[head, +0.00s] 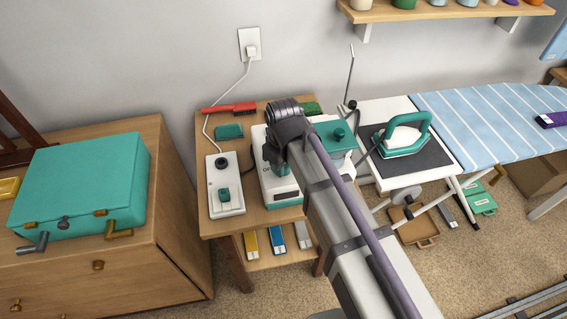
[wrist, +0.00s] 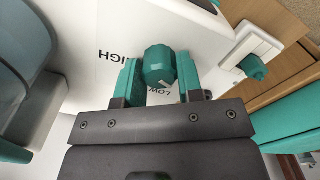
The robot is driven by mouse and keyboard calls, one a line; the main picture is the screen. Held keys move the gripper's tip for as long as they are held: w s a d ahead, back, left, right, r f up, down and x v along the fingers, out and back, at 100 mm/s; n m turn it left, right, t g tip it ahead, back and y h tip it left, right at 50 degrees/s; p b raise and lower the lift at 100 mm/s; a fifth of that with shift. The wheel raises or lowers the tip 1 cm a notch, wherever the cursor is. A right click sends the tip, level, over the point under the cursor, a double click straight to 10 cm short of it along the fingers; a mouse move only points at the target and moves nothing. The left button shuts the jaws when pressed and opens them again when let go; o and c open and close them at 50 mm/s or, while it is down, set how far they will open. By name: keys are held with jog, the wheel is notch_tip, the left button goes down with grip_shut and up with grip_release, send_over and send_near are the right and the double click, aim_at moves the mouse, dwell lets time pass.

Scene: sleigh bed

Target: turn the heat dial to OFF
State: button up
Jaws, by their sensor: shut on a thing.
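The heat dial (wrist: 158,62) is a teal knob on a white appliance (wrist: 92,85), seen in the wrist view. My gripper (wrist: 156,76) has its two teal fingers on either side of the dial, shut on it. HIGH is printed left of the dial and LOW below it, partly covered by my gripper. A white mark on the dial's lower rim lies near LOW. No OFF label is readable in the wrist view. In the head view the appliance (head: 284,190) stands on a small wooden table, and my arm and gripper cover most of the dial area.
A white power strip (head: 226,204) with a teal switch lies left of the appliance. A red-handled brush (head: 243,108) lies behind it. To the right stand an iron (head: 400,140) on a dark pad and a striped ironing board (head: 490,125). A teal case (head: 80,185) sits on the left cabinet.

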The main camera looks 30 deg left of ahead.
aim_at(286, 169)
jog(key=o, duration=0.9)
jog(key=shift+o, duration=0.2)
notch_tip(286, 169, up, 11)
jog(key=p, duration=1)
jog(key=shift+f+p, duration=0.15)
jog(key=shift+p, duration=0.25)
jog(key=w+d+m, duration=0.3)
jog(key=d+m, duration=0.4)
jog(key=d, duration=1.5)
jog(key=w+d+m, duration=0.3)
jog(key=d+m, duration=0.5)
jog(key=d, duration=1.5)
jog(key=shift+d+f+m+b, duration=0.25)
jog(key=shift+f+m+b, duration=0.05)
jog(key=shift+f+b, duration=0.1)
